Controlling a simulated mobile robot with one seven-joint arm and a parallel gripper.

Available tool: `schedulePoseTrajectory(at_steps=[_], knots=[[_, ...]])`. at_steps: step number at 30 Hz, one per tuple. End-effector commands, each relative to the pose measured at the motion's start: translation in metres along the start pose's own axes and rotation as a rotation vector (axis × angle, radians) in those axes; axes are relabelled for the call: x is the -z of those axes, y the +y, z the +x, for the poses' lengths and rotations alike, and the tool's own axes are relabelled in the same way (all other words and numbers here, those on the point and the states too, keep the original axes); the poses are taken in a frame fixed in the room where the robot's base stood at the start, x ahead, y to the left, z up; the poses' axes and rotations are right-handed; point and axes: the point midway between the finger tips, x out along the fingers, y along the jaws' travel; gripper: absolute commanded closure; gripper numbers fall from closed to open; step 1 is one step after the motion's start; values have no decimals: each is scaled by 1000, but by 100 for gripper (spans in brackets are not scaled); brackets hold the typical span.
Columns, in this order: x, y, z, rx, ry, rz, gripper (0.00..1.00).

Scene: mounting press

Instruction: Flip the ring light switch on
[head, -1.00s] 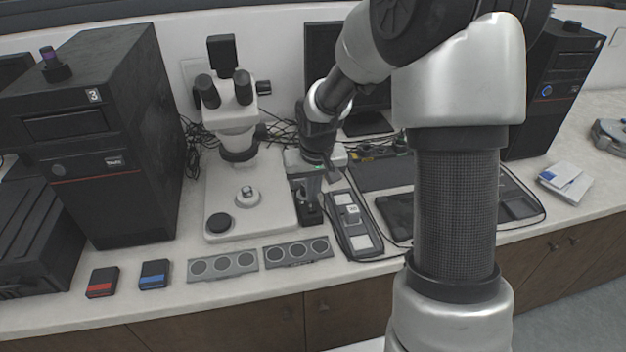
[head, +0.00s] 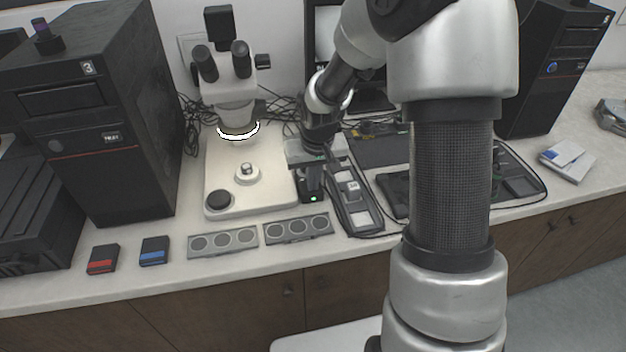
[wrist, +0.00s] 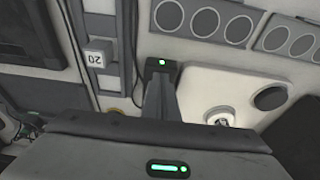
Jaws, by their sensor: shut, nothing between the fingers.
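The ring light (head: 238,132) under the microscope head glows white in the head view. A small black switch box (head: 313,197) stands just right of the microscope base, with a green lamp lit on it. The box also shows in the wrist view (wrist: 162,64), its green lamp lit, partly covered by my fingers. My gripper (head: 311,180) is shut and empty, pointing down at the box from behind. In the wrist view my closed fingers (wrist: 160,98) reach the box's near end. The switch lever is hidden, and I cannot tell whether the fingertips touch it.
The microscope base (head: 278,190) lies close left of my gripper. A long grey device (head: 362,217) with a white block lies close right. Two sample holders (head: 223,241) lie in front. Red (head: 103,259) and blue (head: 154,251) boxes sit at the front left.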

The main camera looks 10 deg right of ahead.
Motion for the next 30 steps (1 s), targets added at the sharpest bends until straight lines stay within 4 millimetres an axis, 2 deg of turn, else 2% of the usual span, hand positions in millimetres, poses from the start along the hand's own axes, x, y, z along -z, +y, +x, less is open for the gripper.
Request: schedulePoseTrajectory(at_steps=[12, 23, 26, 30], knots=[[14, 0, -1, 0, -1, 1, 100], [16, 0, -3, 0, -2, 1, 100], [19, 0, -13, 0, -1, 1, 100], [29, -2, -40, 0, 1, 1, 100]])
